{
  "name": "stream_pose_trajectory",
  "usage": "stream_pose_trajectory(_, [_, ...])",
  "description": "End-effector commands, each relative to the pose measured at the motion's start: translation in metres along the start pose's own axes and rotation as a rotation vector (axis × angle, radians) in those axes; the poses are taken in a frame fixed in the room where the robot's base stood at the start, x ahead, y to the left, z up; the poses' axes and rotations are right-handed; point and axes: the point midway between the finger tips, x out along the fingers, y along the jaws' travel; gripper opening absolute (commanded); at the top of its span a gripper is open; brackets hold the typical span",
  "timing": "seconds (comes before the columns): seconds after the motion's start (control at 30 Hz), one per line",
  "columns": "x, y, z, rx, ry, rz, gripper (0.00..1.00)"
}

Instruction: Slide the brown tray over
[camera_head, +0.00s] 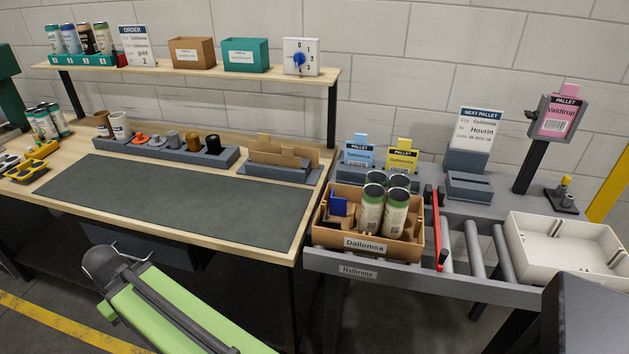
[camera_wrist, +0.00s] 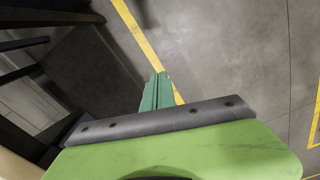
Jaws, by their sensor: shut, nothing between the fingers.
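The brown tray (camera_head: 330,237), an open box labelled "Dallonsa", stands on the grey roller bench right of the worktable. Several cans with green and white labels (camera_head: 371,210) stand upright in its right part. A blue item (camera_head: 338,206) and brown pieces sit in its left part. In the wrist view my gripper (camera_wrist: 161,77) is shut and empty, pointing over the bare floor. In the head view my green arm is at the bottom left, well apart from the tray, and the fingers cannot be made out. The wrist view does not show the tray.
A red bar (camera_head: 438,230) stands upright just right of the tray, with bare rollers (camera_head: 474,247) beyond it. A white bin (camera_head: 528,238) stands at the right end. Blue and yellow pallet cards (camera_head: 401,158) stand behind the tray. The dark mat (camera_head: 180,205) on the worktable is clear.

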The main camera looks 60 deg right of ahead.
Motion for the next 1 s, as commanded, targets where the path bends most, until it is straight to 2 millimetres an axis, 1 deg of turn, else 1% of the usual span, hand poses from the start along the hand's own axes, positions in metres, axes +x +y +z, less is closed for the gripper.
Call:
stream_pose_trajectory(0.03, [-0.061, 0.0, -0.003, 0.0, 0.005, 0.0, 0.0])
stream_pose_trajectory(0.1, [-0.096, 0.002, -0.007, 0.0, 0.012, 0.0, 0.0])
stream_pose_trajectory(0.2, [-0.138, 0.005, -0.011, 0.0, 0.022, 0.0, 0.0])
stream_pose_trajectory(0.27, [-0.159, 0.009, -0.014, -0.001, 0.027, 0.001, 0.0])
stream_pose_trajectory(0.3, [-0.172, 0.013, -0.016, -0.001, 0.03, 0.001, 0.0])
stream_pose_trajectory(0.4, [-0.201, 0.024, -0.019, -0.001, 0.035, 0.003, 0.0])
stream_pose_trajectory(0.47, [-0.219, 0.035, -0.022, -0.002, 0.037, 0.004, 0.0])
stream_pose_trajectory(0.53, [-0.238, 0.057, -0.024, -0.006, 0.038, 0.007, 0.0])
stream_pose_trajectory(0.57, [-0.247, 0.071, -0.025, -0.008, 0.038, 0.008, 0.0])
stream_pose_trajectory(0.6, [-0.255, 0.095, -0.025, -0.013, 0.037, 0.011, 0.0])
stream_pose_trajectory(0.67, [-0.256, 0.129, -0.021, -0.024, 0.033, 0.013, 0.0])
stream_pose_trajectory(0.7, [-0.256, 0.152, -0.018, -0.031, 0.031, 0.015, 0.0])
stream_pose_trajectory(0.77, [-0.256, 0.186, -0.011, -0.043, 0.026, 0.016, 0.0])
stream_pose_trajectory(0.8, [-0.255, 0.211, -0.004, -0.049, 0.022, 0.017, 0.0])
stream_pose_trajectory(0.87, [-0.255, 0.249, 0.009, -0.06, 0.016, 0.018, 0.0])
stream_pose_trajectory(0.9, [-0.255, 0.275, 0.019, -0.068, 0.012, 0.017, 0.0])
stream_pose_trajectory(0.97, [-0.255, 0.317, 0.04, -0.081, 0.005, 0.016, 0.0])
stream_pose_trajectory(1.0, [-0.255, 0.345, 0.055, -0.09, 0.001, 0.014, 0.0])
